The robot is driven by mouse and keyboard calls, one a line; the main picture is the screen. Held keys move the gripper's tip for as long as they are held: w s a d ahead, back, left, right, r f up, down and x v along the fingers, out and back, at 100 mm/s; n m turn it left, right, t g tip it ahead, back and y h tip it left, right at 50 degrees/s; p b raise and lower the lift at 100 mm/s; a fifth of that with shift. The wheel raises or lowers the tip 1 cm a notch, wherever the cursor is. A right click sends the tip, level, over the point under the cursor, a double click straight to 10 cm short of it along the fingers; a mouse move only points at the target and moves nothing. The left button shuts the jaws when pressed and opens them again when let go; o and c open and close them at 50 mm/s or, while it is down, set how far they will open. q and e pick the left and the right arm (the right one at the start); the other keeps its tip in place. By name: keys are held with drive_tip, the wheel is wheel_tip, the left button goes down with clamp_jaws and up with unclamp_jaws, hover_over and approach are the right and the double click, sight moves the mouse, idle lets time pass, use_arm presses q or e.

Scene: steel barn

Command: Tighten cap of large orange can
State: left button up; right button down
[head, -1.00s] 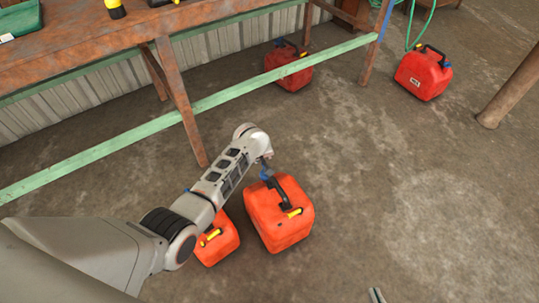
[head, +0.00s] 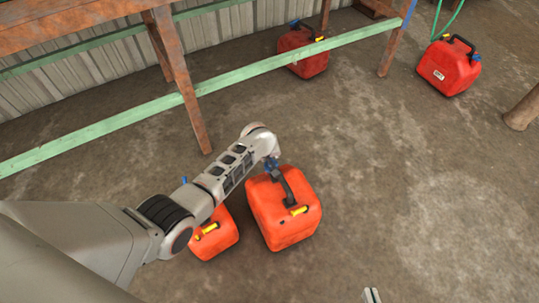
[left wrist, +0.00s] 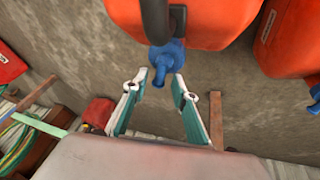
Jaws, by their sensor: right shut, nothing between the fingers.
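The large orange can (head: 284,208) stands upright on the concrete floor, with a dark handle and a yellow piece on top. Its blue cap (head: 271,166) is at the far end of the handle. In the left wrist view the blue cap (left wrist: 164,58) lies at the mouth of my left gripper (left wrist: 157,86), whose fingers are spread to either side of it. My left arm reaches in over the smaller can, and its fingers are mostly hidden in the head view. My right gripper (head: 372,295) is shut and empty at the bottom edge, away from the can.
A smaller orange can (head: 216,236) stands close on the left, partly under my arm. Two red cans, one by the bench (head: 303,55) and one farther right (head: 449,66), stand at the back. A wooden bench with a green rail (head: 230,82) is behind. Floor to the right is clear.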

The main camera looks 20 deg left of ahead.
use_arm(q)
clamp_jaws()
